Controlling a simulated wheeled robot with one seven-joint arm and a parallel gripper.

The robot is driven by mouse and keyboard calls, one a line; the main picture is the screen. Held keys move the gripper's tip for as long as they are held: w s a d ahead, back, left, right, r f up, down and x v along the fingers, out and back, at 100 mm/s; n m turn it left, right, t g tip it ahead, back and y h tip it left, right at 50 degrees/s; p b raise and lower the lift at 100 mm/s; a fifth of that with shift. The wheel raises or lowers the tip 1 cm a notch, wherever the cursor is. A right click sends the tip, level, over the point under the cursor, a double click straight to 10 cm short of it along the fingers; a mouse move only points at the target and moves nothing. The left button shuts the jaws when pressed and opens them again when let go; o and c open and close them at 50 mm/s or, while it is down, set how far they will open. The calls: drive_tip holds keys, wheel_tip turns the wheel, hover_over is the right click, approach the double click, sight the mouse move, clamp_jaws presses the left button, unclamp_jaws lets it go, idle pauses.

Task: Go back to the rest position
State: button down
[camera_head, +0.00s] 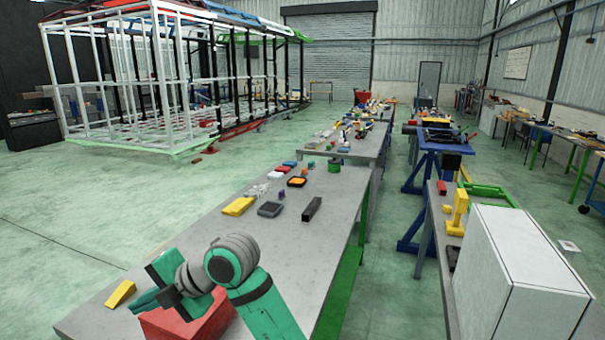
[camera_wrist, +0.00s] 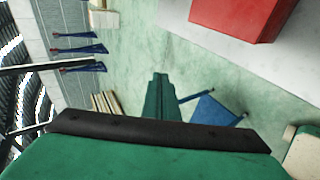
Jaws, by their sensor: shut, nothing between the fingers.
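My gripper (camera_head: 143,301) is at the lower left of the head view, over the near end of the grey workbench (camera_head: 290,235). Its green fingers point to the left in that view. In the wrist view the fingers (camera_wrist: 159,80) lie together, shut, with nothing between them. A red box (camera_head: 185,325) stands on the bench just below my gripper, partly hidden by my arm. The red box also shows at the top of the wrist view (camera_wrist: 238,14), apart from the fingers.
A yellow wedge (camera_head: 120,294) lies left of my gripper. A yellow block (camera_head: 238,206), a dark bar (camera_head: 312,209) and several small parts lie farther along the bench. A white cabinet (camera_head: 520,275) stands at the right. The green floor left of the bench is clear.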

drive_tip(key=s+f+g+y, duration=0.1)
drive_tip(key=s+g+y, duration=0.4)
drive_tip(key=s+y, duration=0.8)
drive_tip(key=s+d+f+m+t+h, duration=0.4)
drive_tip(key=d+f+m+t+h, duration=0.45)
drive_tip(key=m+t, duration=0.6)
drive_tip(key=s+d+f+m+t+h, duration=0.45)
drive_tip(key=d+m+t+h, duration=0.45)
drive_tip(key=d+m+t, duration=0.5)
drive_tip(key=s+d+f+m+g+h, duration=0.2)
drive_tip(key=s+d+f+g+h, duration=0.1)
drive_tip(key=s+f, duration=0.4)
drive_tip(key=s+d+f+m+g+h, duration=0.2)
drive_tip(key=s+d+f+g+h, duration=0.1)
drive_tip(key=s+d+f+g, duration=0.3)
wheel_tip(320, 180, down, 3)
drive_tip(key=shift+s+d+m+g, duration=0.2)
drive_tip(key=shift+s+m+g, duration=0.2)
drive_tip(key=shift+s, duration=0.55)
